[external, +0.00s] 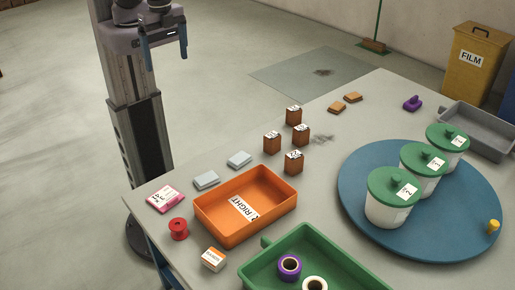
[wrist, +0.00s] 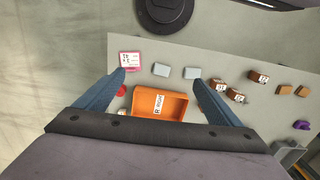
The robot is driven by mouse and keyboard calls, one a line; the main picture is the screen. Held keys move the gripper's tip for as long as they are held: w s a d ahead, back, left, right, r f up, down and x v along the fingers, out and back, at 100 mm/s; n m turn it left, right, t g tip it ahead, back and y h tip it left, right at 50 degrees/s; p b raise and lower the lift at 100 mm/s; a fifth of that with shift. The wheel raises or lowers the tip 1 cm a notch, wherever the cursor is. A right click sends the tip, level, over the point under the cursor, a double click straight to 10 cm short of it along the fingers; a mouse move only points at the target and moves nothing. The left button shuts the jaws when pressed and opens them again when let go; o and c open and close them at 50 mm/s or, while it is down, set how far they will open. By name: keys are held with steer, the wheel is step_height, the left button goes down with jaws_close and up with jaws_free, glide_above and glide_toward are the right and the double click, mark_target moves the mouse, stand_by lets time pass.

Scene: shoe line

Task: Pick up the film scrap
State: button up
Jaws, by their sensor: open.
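I cannot tell for sure which thing is the film scrap.
The orange tray (external: 208,218), green tray (external: 262,262) and blue turntable (external: 440,243) with green-lidded tubs fill the front. Several labelled brown blocks (external: 293,162) stand mid-table. A yellow FILM bin (external: 477,75) stands back right. A floor mat (external: 290,78) bears another dark patch.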

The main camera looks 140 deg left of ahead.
step_height(320, 180, down, 18)
steer(key=s+g+b, duration=0.2)
steer(key=b, duration=1.2)
steer(key=m+t+b, duration=0.1)
steer(key=t+b, duration=0.1)
steer(key=b, duration=0.9)
glide_above(206, 178)
steer(key=f, duration=1.7)
steer(key=shift+s, duration=0.3)
steer(key=shift+w+m, duration=0.2)
steer(key=shift+m, duration=0.2)
steer(key=shift+f+b, duration=0.4)
steer(key=shift+f, duration=3.3)
steer(key=c, duration=1.1)
